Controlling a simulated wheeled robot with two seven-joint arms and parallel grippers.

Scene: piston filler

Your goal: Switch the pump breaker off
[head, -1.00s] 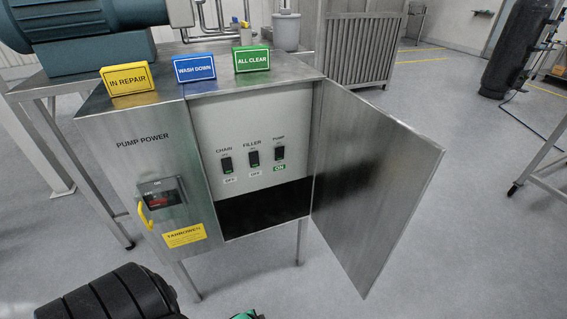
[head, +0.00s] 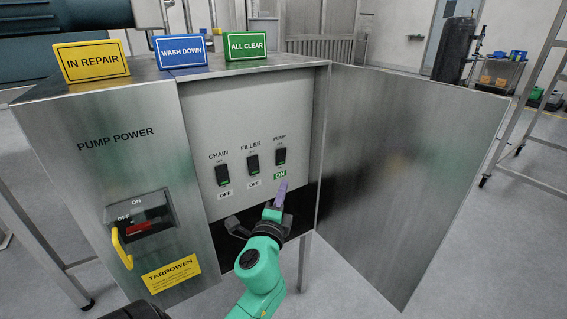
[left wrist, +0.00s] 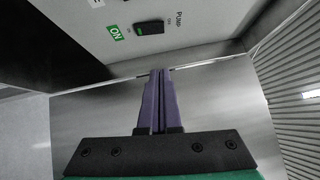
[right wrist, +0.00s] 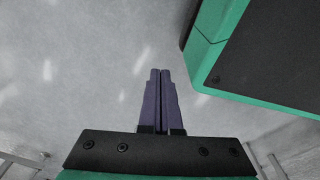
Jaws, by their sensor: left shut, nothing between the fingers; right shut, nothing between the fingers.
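The pump breaker (head: 280,156) is a black rocker switch at the right of a row of three in the open cabinet. A green ON label (head: 280,175) sits below it. It also shows in the left wrist view (left wrist: 148,28), beside its ON label. My left gripper (head: 282,187) is shut and empty, its purple fingers just below the ON label in the head view. In the left wrist view the fingertips (left wrist: 160,71) are apart from the breaker. My right gripper (right wrist: 160,72) is shut and empty over bare floor, seen only in its wrist view.
The chain breaker (head: 222,174) and filler breaker (head: 252,164) stand to the left, labelled OFF. The cabinet door (head: 410,170) stands open at the right. A pump power switch (head: 140,222) with a yellow handle is on the left panel. Signs, including IN REPAIR (head: 92,62), stand on top.

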